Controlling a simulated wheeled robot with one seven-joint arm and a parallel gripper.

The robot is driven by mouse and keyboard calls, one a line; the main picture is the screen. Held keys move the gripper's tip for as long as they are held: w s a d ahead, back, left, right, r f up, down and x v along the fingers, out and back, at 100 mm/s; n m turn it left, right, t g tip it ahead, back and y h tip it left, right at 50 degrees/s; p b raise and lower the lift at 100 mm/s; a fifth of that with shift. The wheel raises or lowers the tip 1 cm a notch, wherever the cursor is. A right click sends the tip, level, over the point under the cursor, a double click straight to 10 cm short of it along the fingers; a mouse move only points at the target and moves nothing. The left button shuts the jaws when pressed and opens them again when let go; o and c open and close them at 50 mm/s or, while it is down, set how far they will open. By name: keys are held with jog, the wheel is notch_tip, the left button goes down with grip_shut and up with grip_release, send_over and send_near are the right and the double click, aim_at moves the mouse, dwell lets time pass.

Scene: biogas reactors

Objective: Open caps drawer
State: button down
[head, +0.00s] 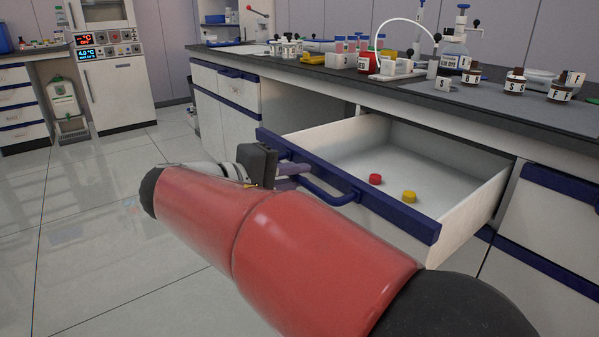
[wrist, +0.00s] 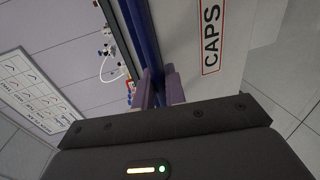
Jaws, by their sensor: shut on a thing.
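The caps drawer (head: 470,222) stands pulled out from the bench in the head view, its inside in plain sight. A red cap (head: 375,179) and a yellow cap (head: 409,196) lie on its floor. Its blue handle (head: 335,196) runs along the front. My gripper (head: 305,170) is at the left end of this handle, shut on it. In the wrist view the two fingers (wrist: 160,90) close around the blue handle bar, beside the white front with the CAPS label (wrist: 211,35). My red arm hides part of the drawer front.
The dark bench top (head: 400,85) above holds several labelled bottles (head: 515,82), a red flask and a white rack. A closed drawer (head: 238,88) is at the left and another blue-edged front (head: 560,195) at the right. The tiled floor (head: 90,220) at left is clear.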

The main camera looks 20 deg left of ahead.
dwell(0.3)
jog(key=c, duration=1.5)
grip_release()
jog(key=shift+c, duration=0.2)
jog(key=p+v, duration=0.1)
jog(key=v, duration=0.7)
jog(key=shift+f, duration=0.1)
